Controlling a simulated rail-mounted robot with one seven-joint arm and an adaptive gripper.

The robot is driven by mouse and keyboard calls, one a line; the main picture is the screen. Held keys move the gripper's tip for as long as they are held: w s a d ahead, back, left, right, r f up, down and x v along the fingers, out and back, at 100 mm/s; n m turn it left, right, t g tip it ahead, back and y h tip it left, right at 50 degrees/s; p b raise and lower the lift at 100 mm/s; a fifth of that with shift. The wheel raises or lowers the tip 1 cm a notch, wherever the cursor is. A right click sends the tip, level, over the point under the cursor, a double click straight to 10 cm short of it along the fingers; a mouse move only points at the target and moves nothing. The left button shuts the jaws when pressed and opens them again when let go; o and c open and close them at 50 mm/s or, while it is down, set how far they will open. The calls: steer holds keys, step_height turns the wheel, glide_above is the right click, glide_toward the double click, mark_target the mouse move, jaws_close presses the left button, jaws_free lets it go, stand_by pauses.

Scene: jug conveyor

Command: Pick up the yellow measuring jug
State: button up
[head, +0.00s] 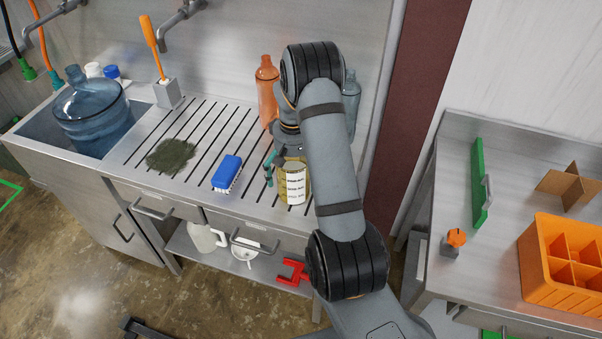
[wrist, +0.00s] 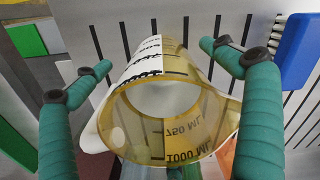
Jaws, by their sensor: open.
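The yellow measuring jug (head: 291,184) stands on the slotted drainboard near its front edge, with a white label on its side. In the wrist view, the jug (wrist: 165,125) shows its open mouth towards the camera, with markings such as 750 ML and 1000 ML on its wall. My gripper (wrist: 155,58) is open, with one teal finger on each side of the jug and no clear contact. In the head view, my gripper (head: 273,166) is at the jug's upper left, and its far finger is partly hidden by my arm.
A blue brush (head: 228,172) lies left of the jug, and a dark green scouring pad (head: 171,155) lies farther left. An orange bottle (head: 267,92) and a clear blue bottle (head: 351,100) stand behind. A large water jug (head: 92,115) sits in the sink.

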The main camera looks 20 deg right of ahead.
steer(key=c, duration=0.3)
steer(key=shift+s, duration=0.1)
steer(key=c, duration=1.6)
